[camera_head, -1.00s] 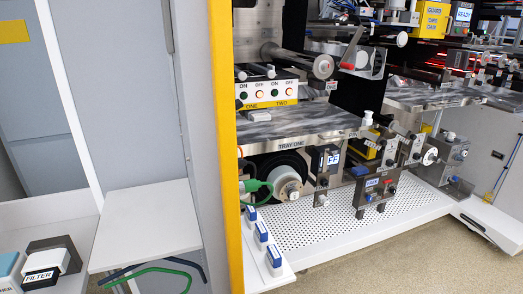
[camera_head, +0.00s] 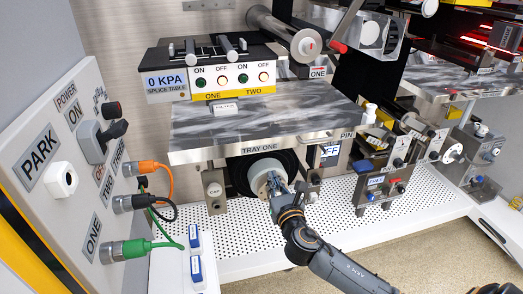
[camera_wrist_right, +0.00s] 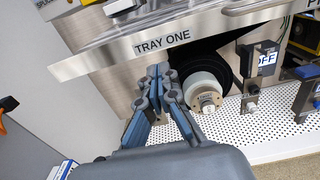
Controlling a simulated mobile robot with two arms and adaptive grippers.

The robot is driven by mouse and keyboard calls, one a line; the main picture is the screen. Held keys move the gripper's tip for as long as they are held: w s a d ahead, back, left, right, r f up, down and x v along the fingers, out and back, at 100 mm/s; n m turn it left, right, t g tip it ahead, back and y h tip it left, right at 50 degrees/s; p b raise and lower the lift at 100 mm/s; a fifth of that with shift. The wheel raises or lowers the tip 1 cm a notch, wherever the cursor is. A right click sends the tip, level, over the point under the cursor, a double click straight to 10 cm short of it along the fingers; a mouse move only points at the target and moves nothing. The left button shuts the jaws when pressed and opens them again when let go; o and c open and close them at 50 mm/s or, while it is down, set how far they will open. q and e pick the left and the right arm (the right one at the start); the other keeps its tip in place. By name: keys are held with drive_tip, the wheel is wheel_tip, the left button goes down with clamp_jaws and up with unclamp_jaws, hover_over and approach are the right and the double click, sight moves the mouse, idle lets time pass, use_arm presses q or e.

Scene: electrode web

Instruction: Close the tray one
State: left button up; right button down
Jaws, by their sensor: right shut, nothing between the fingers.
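Tray one (camera_head: 285,142) is a grey, marble-patterned slab with a metal front edge labelled TRAY ONE, jutting out below the switch box. Its front edge also shows across the top of the right wrist view (camera_wrist_right: 130,48). My right gripper (camera_head: 274,180) is below this edge, in front of the white roll (camera_head: 262,172). In the right wrist view my right gripper (camera_wrist_right: 158,72) is shut and empty, its fingertips just under the tray's lower edge, left of the roll. I cannot tell whether they touch the tray. My left gripper is not in view.
A panel (camera_head: 75,165) with cables stands at left. The switch box (camera_head: 225,80) sits above the tray, and a small FILTER block (camera_head: 224,107) lies on it. An OFF-labelled unit (camera_head: 330,152) is right of the roll. The perforated white shelf (camera_head: 340,210) below has bare areas.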

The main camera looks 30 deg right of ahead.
drive_tip(key=p, duration=0.2)
approach(259, 146)
drive_tip(key=x, duration=0.5)
drive_tip(key=shift+w, duration=0.2)
drive_tip(key=shift+w+d, duration=0.2)
drive_tip(key=shift+w, duration=0.4)
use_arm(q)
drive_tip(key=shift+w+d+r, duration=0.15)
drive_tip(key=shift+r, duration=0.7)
use_arm(e)
drive_tip(key=shift+w+f, duration=0.1)
drive_tip(key=shift+w, duration=0.05)
drive_tip(key=shift+w, duration=0.1)
